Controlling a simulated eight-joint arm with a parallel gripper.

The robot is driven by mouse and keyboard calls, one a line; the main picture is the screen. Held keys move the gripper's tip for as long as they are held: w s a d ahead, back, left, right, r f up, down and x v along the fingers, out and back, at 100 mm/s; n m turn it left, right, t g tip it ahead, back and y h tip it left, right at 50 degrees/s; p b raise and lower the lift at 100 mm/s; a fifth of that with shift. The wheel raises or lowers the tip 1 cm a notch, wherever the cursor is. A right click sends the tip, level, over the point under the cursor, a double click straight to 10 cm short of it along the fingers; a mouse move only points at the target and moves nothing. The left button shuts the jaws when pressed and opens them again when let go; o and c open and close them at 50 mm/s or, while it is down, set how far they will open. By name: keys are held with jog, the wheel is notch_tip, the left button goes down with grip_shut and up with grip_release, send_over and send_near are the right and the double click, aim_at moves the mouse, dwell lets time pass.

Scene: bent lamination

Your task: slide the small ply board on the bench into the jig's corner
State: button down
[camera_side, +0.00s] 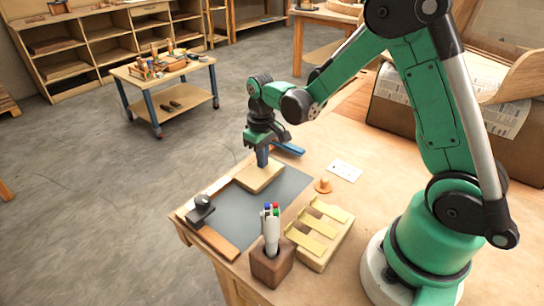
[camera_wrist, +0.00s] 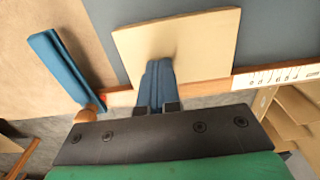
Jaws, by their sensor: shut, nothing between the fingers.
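The small ply board (camera_side: 258,180) lies flat on the grey mat (camera_side: 235,212), near its far end in the side view. It shows as a pale square in the wrist view (camera_wrist: 200,42). My gripper (camera_side: 262,160) is shut and points down at the board, with no object between its blue fingers (camera_wrist: 158,82). The fingertips appear to touch the board's top. A thin wooden strip (camera_wrist: 247,82) with a printed scale runs along the bench edge, close to the board; contact between them is unclear. A broader brown strip (camera_side: 217,243) lies at the mat's near end.
A dark knobbed block (camera_side: 200,209) sits near the brown strip. A blue bar (camera_wrist: 60,62) lies beyond the board. The mat's middle is clear.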

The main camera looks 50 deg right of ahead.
aim_at(224, 204)
jog(key=shift+a, duration=6.15)
notch_tip(224, 204, up, 7)
jog(key=shift+d, duration=0.1)
jog(key=s+d+r+t, duration=0.5)
jog(key=s+d+t, duration=0.1)
jog(key=s+t, duration=0.1)
jog(key=shift+s+d+r, duration=0.15)
jog(key=shift+s+r, duration=0.05)
jog(key=shift+s, duration=0.5)
